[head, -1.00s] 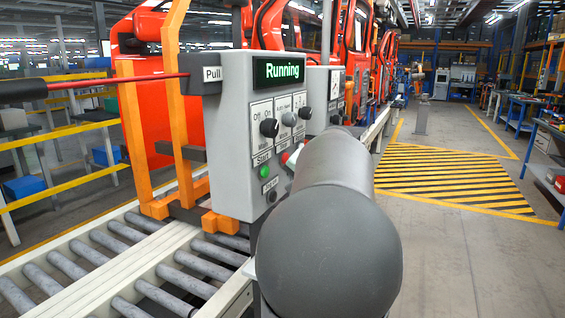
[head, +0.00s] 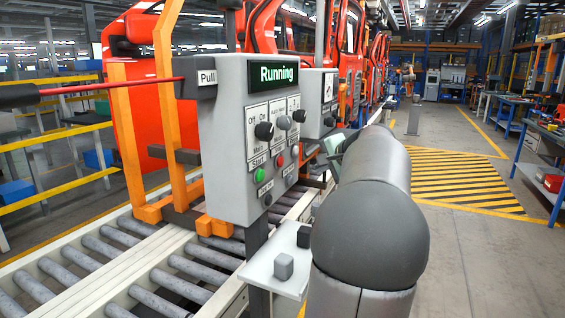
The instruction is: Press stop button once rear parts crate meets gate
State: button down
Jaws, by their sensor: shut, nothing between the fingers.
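The grey control box (head: 222,150) stands beside the roller conveyor, and its display (head: 273,73) reads "Running". The red stop button (head: 280,160) on its front is in plain view, up and right of the green start button (head: 260,175). My gripper (head: 328,147) shows only in part, right of the box and apart from the red button. My dark grey arm hides much of it, and its fingers look closed and empty. I cannot make out a parts crate or a gate on the visible rollers.
A red pull rod (head: 110,86) reaches the box from the left. Orange posts (head: 170,110) and red door frames (head: 262,35) stand over the conveyor (head: 130,262). A small white shelf (head: 275,280) holds a grey block (head: 283,265).

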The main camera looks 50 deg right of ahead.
jog(key=w+a+p, duration=0.2)
jog(key=w, duration=0.5)
jog(key=shift+w+a, duration=0.15)
jog(key=shift+w, duration=0.05)
dwell(1.9)
jog(key=shift+w+a, duration=0.15)
jog(key=shift+w, duration=0.25)
jog(key=shift+w+a, duration=0.2)
jog(key=shift+w, duration=0.4)
dwell(0.7)
jog(key=shift+s, duration=0.15)
jog(key=shift+s+d+b, duration=0.3)
jog(key=shift+s+b, duration=0.1)
jog(key=shift+s, duration=0.45)
jog(key=shift+s+d+b, duration=0.25)
jog(key=shift+s+b, duration=0.05)
jog(key=shift+s, duration=0.5)
jog(key=shift+s+d+b, duration=0.25)
jog(key=shift+s+b, duration=0.05)
jog(key=shift+s, duration=0.5)
jog(key=shift+s+d+b, duration=0.25)
jog(key=shift+s+b, duration=0.05)
jog(key=shift+s, duration=0.5)
